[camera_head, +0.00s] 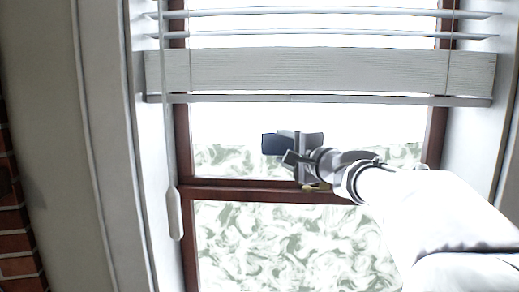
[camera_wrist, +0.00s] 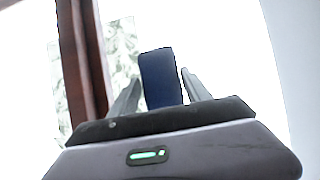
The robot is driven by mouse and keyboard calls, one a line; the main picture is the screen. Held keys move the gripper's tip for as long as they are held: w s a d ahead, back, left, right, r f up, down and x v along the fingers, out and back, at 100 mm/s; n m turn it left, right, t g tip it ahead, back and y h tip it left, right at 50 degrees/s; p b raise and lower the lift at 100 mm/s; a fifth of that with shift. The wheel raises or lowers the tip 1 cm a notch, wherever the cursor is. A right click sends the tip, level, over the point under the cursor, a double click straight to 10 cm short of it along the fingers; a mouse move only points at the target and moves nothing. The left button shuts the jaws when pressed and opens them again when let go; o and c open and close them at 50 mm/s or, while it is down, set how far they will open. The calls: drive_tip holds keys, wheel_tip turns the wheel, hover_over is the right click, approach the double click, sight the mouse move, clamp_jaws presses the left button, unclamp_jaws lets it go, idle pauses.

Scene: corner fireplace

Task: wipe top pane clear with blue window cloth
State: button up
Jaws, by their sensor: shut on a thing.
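The blue window cloth (camera_head: 275,144) shows as a small dark blue piece in front of the top pane (camera_head: 225,125). My gripper (camera_head: 306,146) is shut on the cloth. In the wrist view the cloth (camera_wrist: 160,78) stands up between the two fingers of my gripper (camera_wrist: 158,90). The top pane has a clear white area above and a grey-green smeared band (camera_head: 225,158) along its bottom. The cloth is at the upper edge of this band. I cannot tell whether it touches the glass. My arm hides part of the pane's lower right.
A raised white blind (camera_head: 320,72) hangs across the window above the pane, with its wand (camera_head: 174,213) at left. A brown crossbar (camera_head: 235,193) separates the top pane from the smeared lower pane (camera_head: 290,245). White reveals stand on both sides; brick (camera_head: 15,220) shows at far left.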

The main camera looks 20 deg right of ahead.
sight(275, 146)
drive_tip(key=shift+w+d, duration=0.2)
drive_tip(key=shift+w, duration=0.25)
drive_tip(key=shift+w+d, duration=0.2)
drive_tip(key=shift+w, duration=0.25)
idle(0.5)
drive_tip(key=shift+s+d+b, duration=0.1)
drive_tip(key=shift+s+d, duration=0.2)
drive_tip(key=shift+d, duration=0.3)
drive_tip(key=shift+s+d+b, duration=0.15)
drive_tip(key=shift+s+d, duration=0.15)
drive_tip(key=shift+d, duration=0.35)
drive_tip(key=shift+s+d+b, duration=0.1)
drive_tip(key=shift+s+d, duration=0.2)
drive_tip(key=shift+d, duration=0.3)
drive_tip(key=shift+w, duration=0.1)
drive_tip(key=shift+w+a+b, duration=0.3)
drive_tip(key=shift+a, duration=0.3)
drive_tip(key=shift+w+a+b, duration=0.25)
drive_tip(key=shift+a, duration=0.4)
drive_tip(key=shift+w+a+b, duration=0.3)
drive_tip(key=shift+a, duration=0.3)
drive_tip(key=shift+r, duration=0.1)
